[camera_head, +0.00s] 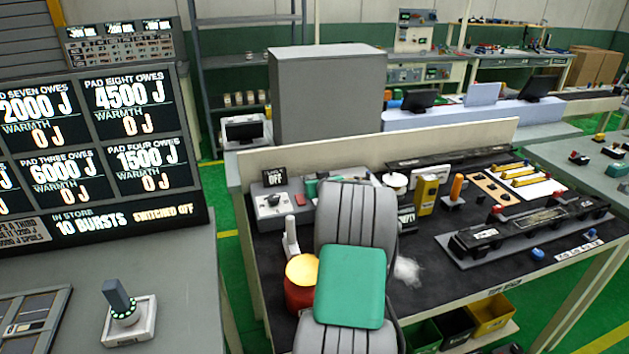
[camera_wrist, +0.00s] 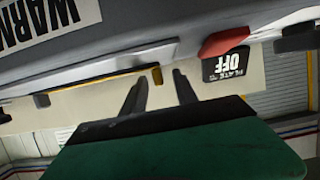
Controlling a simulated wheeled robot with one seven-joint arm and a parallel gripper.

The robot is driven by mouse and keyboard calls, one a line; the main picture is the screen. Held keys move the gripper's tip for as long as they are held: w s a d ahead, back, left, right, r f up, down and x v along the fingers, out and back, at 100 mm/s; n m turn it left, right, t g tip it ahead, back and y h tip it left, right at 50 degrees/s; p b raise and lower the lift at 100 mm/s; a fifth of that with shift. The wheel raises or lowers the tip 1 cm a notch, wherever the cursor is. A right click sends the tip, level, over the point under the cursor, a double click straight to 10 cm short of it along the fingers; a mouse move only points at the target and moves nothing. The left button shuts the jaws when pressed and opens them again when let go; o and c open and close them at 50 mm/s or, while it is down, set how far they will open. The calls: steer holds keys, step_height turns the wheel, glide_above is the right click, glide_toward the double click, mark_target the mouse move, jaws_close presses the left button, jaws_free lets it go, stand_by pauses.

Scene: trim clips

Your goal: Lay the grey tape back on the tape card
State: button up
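My gripper shows in the wrist view (camera_wrist: 160,78) as two dark fingers standing apart, with a visible gap and nothing clearly held between them. A small yellow piece shows in that gap, but it seems to lie beyond the fingers. In the head view my grey and green arm hides the gripper and the middle front of the dark-topped bench (camera_head: 420,295). I cannot pick out the grey tape in either view. I cannot tell the tape card for sure. A pale card (camera_head: 545,188) lies beside yellow bars at the bench's back right, with no readable label.
A black OFF sign (camera_head: 283,180) stands at the bench's back left and shows in the wrist view (camera_wrist: 226,65). A yellow block (camera_head: 427,195) and a long black fixture (camera_head: 530,228) stand to the right.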

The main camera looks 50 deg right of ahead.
steer(key=b+v, duration=0.1)
steer(key=v, duration=0.7)
